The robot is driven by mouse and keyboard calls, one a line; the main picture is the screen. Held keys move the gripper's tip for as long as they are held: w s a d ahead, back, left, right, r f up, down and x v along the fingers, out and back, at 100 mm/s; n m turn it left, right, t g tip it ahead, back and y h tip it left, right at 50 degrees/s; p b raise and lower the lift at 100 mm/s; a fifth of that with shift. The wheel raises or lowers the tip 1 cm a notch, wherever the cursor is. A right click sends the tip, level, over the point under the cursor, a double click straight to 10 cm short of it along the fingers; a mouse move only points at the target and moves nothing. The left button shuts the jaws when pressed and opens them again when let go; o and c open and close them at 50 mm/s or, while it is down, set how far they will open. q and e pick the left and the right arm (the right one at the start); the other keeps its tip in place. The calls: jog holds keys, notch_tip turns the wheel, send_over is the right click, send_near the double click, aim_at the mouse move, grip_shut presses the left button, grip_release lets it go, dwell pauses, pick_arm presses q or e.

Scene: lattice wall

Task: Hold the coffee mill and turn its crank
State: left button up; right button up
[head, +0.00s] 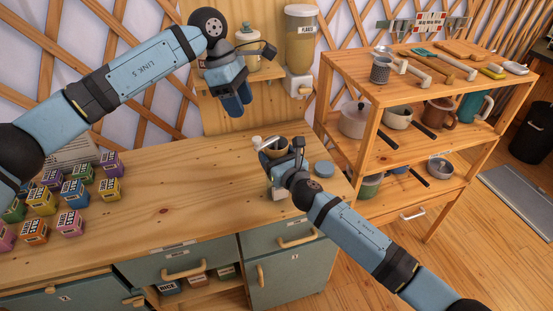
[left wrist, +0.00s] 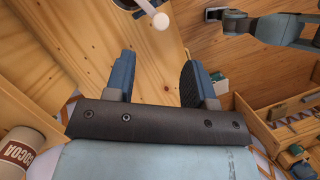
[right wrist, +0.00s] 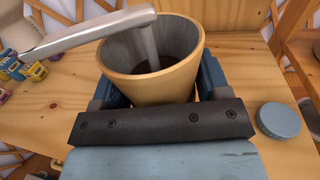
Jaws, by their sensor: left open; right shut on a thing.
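The coffee mill (head: 270,166) stands upright on the wooden counter, partly hidden by my right gripper (head: 283,170). In the right wrist view its tan open-topped body (right wrist: 150,88) sits between my right fingers, which are shut on it. The metal crank (right wrist: 95,33) crosses over the mill's top and reaches out to the left. Its pale knob (left wrist: 160,21) shows at the top of the left wrist view. My left gripper (left wrist: 157,80) is open and empty. In the head view it hangs above the counter, up and left of the mill (head: 236,108).
A round blue-grey lid (head: 320,168) lies right of the mill. Several coloured boxes (head: 72,194) stand at the counter's left. A wall shelf with jars (head: 247,48) is behind my left gripper. A wooden rack (head: 400,80) with mugs and pans stands right. The counter's middle is clear.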

aim_at(256, 138)
pick_arm(q)
jog(key=d+f+n+y, duration=0.1)
jog(key=f+n, duration=0.1)
jog(key=n, duration=0.3)
jog(key=d+f+n, duration=0.1)
jog(key=f+n, duration=0.2)
jog(key=n, duration=0.2)
jog(key=s+d+f+n+y, duration=0.1)
jog(key=f+n, duration=0.1)
jog(key=n, duration=0.3)
jog(key=shift+f+t+y, duration=0.3)
jog(key=shift+t, duration=0.1)
jog(key=n, duration=0.1)
jog(key=f+n, duration=0.1)
jog(key=n, duration=0.1)
jog(key=f+n+y, duration=0.1)
jog(key=n, duration=0.1)
jog(key=shift+s+d, duration=0.15)
jog(key=shift+d, duration=0.15)
jog(key=c, duration=0.6)
jog(key=shift+c, duration=0.2)
